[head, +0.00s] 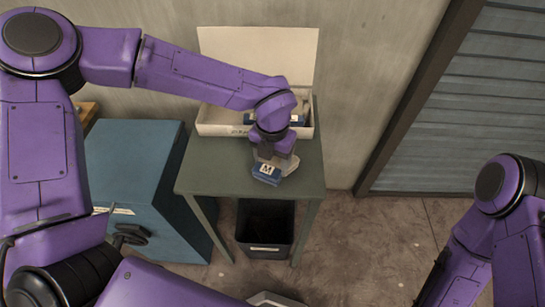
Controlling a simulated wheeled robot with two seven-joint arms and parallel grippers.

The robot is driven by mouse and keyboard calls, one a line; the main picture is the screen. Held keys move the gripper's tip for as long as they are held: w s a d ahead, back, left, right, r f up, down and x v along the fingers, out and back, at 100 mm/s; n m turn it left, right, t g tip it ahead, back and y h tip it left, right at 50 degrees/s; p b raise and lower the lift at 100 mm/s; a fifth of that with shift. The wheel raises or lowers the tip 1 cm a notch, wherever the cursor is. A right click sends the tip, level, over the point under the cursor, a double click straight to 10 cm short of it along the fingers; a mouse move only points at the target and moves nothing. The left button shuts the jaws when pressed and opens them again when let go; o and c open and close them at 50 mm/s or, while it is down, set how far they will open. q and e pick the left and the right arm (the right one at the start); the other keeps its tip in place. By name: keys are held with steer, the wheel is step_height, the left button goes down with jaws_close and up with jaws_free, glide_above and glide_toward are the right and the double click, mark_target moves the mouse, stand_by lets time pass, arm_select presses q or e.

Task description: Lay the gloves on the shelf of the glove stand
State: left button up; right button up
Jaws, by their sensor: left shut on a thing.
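My left gripper (275,160) is shut on a small blue bundle (264,179) with a white "M" label, which looks like the gloves. It holds the bundle over or on the green table-like stand (206,178); whether they touch, I cannot tell. Behind it on the stand is an open cream box (214,122) with its lid (258,55) raised against the wall. More blue gloves (297,120) with a pale label lie in the box, partly hidden by my left arm. My right arm shows at the lower right, but its gripper is not visible.
A dark bin (265,228) with a pale label stands on the floor beneath the stand. A blue cabinet (134,170) stands close to its left. A slatted grey shutter (470,105) is at the right. The floor right of the stand is clear.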

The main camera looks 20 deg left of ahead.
arm_select(q)
steer(key=shift+s+f, duration=0.1)
steer(key=o, duration=1.1)
steer(key=shift+c, duration=0.2)
step_height(320, 180, up, 12)
steer(key=b, duration=0.1)
steer(key=shift+r, duration=0.2)
